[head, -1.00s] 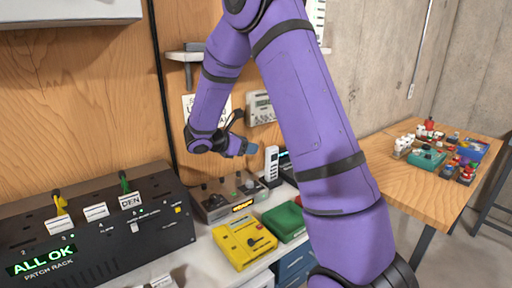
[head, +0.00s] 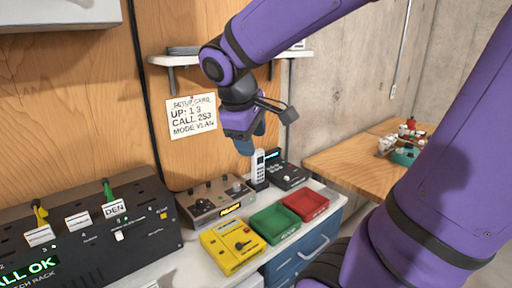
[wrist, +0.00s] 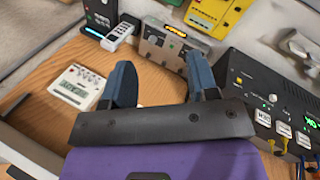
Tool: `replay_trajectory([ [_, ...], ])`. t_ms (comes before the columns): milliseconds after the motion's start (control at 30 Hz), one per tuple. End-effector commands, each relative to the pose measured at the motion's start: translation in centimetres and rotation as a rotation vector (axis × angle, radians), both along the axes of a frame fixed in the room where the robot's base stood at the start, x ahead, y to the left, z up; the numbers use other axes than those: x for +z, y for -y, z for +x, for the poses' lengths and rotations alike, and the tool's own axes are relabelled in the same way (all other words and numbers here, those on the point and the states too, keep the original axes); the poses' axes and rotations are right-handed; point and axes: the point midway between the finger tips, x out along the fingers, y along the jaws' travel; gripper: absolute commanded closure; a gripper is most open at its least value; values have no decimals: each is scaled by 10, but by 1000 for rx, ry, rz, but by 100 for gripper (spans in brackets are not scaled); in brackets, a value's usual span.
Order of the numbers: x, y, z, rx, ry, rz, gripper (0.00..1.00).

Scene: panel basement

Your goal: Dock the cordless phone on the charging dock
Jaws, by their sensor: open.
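The white cordless phone (head: 259,165) stands upright beside the black unit on the bench, with a small dark base (head: 259,184) under it that looks like the charging dock. I cannot tell how fully it sits there. The phone also shows in the wrist view (wrist: 118,35), keypad visible, beyond my fingers. My gripper (head: 244,146) hangs above and slightly left of the phone in the head view, blue fingers pointing down. In the wrist view my gripper (wrist: 162,72) has its two fingers well apart with nothing between them.
A black unit with a lit display (head: 289,176) stands right of the phone, a grey-brown control box (head: 214,202) left.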

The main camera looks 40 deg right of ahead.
Motion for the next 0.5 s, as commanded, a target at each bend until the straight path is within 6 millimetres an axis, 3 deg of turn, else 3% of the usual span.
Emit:
replay_trajectory([
  [200, 14, -33, -46, -152, 226, 232, 46],
  [500, 22, -60, -81, -280, 397, 459, 46],
])
